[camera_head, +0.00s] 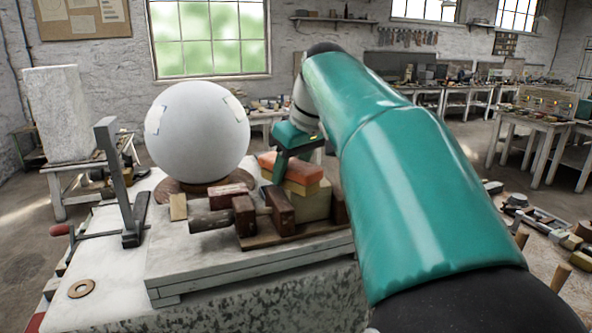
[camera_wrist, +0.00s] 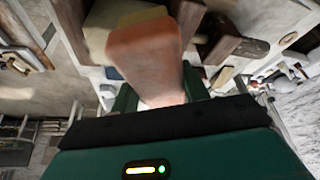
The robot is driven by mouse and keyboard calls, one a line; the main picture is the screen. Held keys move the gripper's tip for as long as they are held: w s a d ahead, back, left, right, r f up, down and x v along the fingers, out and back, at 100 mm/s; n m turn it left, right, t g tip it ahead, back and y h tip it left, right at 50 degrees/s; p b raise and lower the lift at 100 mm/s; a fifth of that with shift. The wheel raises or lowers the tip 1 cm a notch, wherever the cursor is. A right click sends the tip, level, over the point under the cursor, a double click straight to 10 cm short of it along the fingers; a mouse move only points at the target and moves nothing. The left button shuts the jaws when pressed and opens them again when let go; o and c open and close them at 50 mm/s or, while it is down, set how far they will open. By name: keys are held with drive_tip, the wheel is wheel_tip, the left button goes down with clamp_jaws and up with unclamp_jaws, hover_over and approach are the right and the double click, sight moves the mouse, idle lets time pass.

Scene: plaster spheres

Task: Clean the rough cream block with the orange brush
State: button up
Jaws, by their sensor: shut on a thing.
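The orange brush (camera_head: 292,168) is in my gripper (camera_head: 281,166), at the right of the plaster sphere in the head view. In the wrist view the brush (camera_wrist: 148,55) extends forward from between the green fingers of my gripper (camera_wrist: 160,92), which are shut on it. The rough cream block (camera_head: 312,207) stands directly below the brush, among brown wooden pieces. The brush's underside seems to be at or very near the block's top; I cannot tell whether they touch. My arm hides part of the area to the right.
A large white plaster sphere (camera_head: 198,128) sits on a round brown base to the left. Brown blocks (camera_head: 280,207) and a dark red block (camera_head: 228,190) crowd the front of the cream block. A grey upright clamp (camera_head: 118,180) stands at the left of the stone slab (camera_head: 240,262).

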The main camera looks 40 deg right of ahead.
drive_tip(key=shift+s+r, duration=0.1)
drive_tip(key=shift+s+d+r, duration=0.2)
drive_tip(key=shift+s+r, duration=0.45)
drive_tip(key=shift+s, duration=0.35)
drive_tip(key=shift+r, duration=0.1)
drive_tip(key=shift+r, duration=1.15)
drive_tip(key=shift+r, duration=2)
